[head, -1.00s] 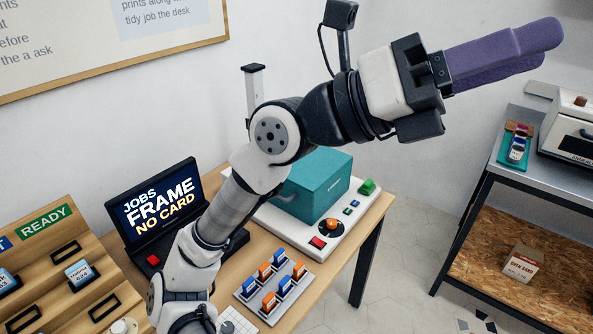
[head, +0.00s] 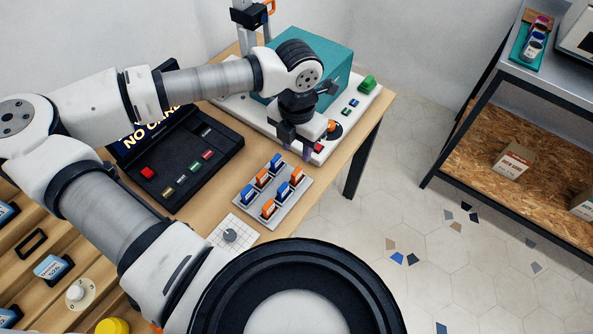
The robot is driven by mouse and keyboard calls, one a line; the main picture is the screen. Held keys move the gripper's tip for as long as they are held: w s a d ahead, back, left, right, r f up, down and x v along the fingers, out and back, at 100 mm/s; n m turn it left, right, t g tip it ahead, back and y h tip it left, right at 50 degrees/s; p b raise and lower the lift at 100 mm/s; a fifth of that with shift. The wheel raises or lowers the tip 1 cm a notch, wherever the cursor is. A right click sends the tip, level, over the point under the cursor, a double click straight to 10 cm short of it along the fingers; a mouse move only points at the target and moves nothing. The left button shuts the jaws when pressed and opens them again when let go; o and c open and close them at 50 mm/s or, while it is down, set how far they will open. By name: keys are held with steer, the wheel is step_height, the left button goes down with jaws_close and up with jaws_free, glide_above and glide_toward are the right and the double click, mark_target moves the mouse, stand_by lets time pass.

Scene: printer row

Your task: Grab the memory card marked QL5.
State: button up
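A grey tray (head: 294,205) on the wooden table holds several small upright orange and blue pieces with pale labels, in two rows. They look like memory cards, such as an orange one (head: 269,208) and a blue one (head: 249,194). The labels are too small to read, so I cannot tell which is QL5. My gripper (head: 295,149) points down behind the tray, near the front edge of the teal machine's white base. Its two purple fingers are apart, with nothing seen between them.
A teal machine (head: 318,62) with buttons stands behind my gripper. A black console (head: 180,185) with small coloured pieces lies left of the tray, its screen partly hidden by my arm. A wooden rack (head: 20,272) stands at lower left. A metal shelf unit (head: 500,75) stands right, across open floor.

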step_height(320, 180, down, 3)
steer(key=shift+f, duration=0.1)
steer(key=shift+f+p, duration=1.5)
steer(key=shift+f, duration=1.2)
steer(key=shift+c, duration=0.5)
jaws_close()
